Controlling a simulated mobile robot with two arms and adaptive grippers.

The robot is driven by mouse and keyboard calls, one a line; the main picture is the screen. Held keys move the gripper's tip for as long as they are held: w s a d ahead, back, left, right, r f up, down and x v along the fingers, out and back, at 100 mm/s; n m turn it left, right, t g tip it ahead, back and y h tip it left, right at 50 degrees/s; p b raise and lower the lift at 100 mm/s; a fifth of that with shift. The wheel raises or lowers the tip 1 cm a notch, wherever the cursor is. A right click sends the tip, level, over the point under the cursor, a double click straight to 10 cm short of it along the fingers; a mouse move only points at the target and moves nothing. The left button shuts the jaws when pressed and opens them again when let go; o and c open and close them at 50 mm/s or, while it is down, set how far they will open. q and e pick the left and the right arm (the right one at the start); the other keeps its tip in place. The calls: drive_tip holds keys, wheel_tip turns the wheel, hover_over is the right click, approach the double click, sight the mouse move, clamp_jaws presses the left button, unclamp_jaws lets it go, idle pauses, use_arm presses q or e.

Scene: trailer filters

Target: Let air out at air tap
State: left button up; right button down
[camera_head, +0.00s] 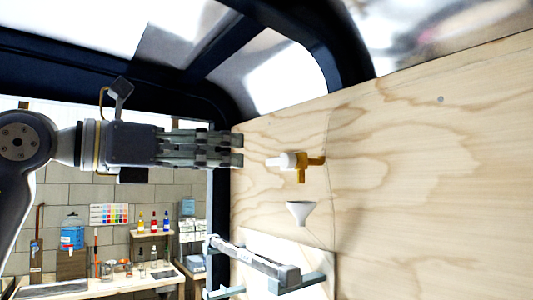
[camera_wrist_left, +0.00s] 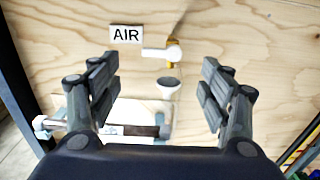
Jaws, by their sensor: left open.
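The air tap (camera_head: 302,165) is on the plywood wall, with a brass body and a white handle (camera_head: 284,160) that points left. It also shows in the left wrist view (camera_wrist_left: 173,53), its white handle level and pointing left, beside a sign reading AIR (camera_wrist_left: 126,34). My left gripper (camera_head: 240,149) is open and empty, a little left of the tap in the head view. In the wrist view its fingers stand apart on either side of the tap, which lies beyond the fingertips. No contact shows. My right gripper is not in view.
A white funnel (camera_head: 300,212) sits on the wall below the tap. Under it is a grey bar on a bracket (camera_head: 255,262). A bench (camera_head: 90,288) with bottles and a colour chart (camera_head: 109,214) stands at the back left. Dark frame beams run overhead.

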sight(277, 161)
use_arm(q)
drive_tip(key=p+x, duration=0.4)
drive_tip(key=x, duration=0.6)
drive_tip(key=shift+p, duration=0.4)
drive_tip(key=c, duration=1)
